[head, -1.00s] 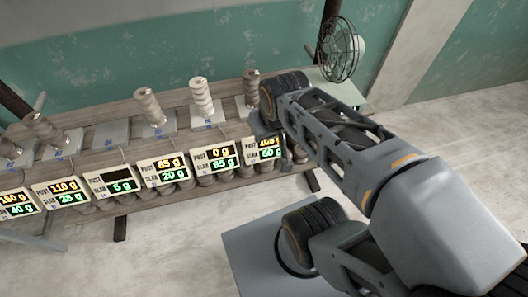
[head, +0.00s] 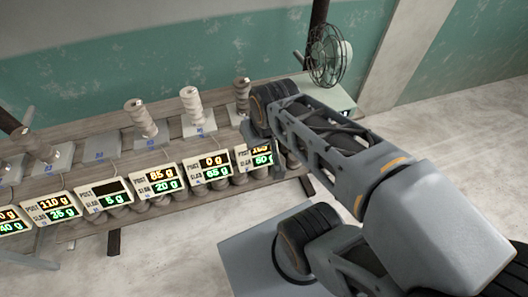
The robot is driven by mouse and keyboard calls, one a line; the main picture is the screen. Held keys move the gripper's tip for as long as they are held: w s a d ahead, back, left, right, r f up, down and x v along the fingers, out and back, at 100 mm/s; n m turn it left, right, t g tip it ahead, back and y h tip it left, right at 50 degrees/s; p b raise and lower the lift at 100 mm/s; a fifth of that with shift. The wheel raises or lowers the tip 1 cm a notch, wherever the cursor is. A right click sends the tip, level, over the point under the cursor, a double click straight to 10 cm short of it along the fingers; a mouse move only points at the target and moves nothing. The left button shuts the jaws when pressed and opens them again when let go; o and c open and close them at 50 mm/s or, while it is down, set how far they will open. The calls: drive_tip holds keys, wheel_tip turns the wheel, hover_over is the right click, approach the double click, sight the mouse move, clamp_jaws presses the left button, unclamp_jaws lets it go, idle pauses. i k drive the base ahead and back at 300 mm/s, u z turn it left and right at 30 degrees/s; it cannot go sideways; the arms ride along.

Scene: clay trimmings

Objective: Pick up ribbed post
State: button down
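Several grey-beige ribbed posts stand on slabs along a wooden bench. The rightmost ribbed post (head: 242,94) is partly hidden by my arm. A paler ribbed post (head: 192,108) stands to its left, then another ribbed post (head: 141,118), which leans in the picture. A further ribbed post (head: 34,146) stands at the far left. My gripper (head: 262,142) is at the front of the bench's right end, beside the rightmost display and near the rightmost post. It is mostly hidden by my wrist, so its fingers cannot be made out.
Lit displays line the bench front; the display (head: 212,168) below the paler post reads post 0 g, slab 65 g. One slab (head: 100,147) is bare. A fan (head: 327,55) stands on a pale green surface (head: 333,97) at right. Open floor (head: 180,248) lies in front.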

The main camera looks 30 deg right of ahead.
sight(190, 96)
drive_tip(key=u, duration=3.65)
drive_tip(key=k, duration=1)
drive_tip(key=z, duration=1.3)
drive_tip(key=i, duration=0.5)
drive_tip(key=z, duration=0.05)
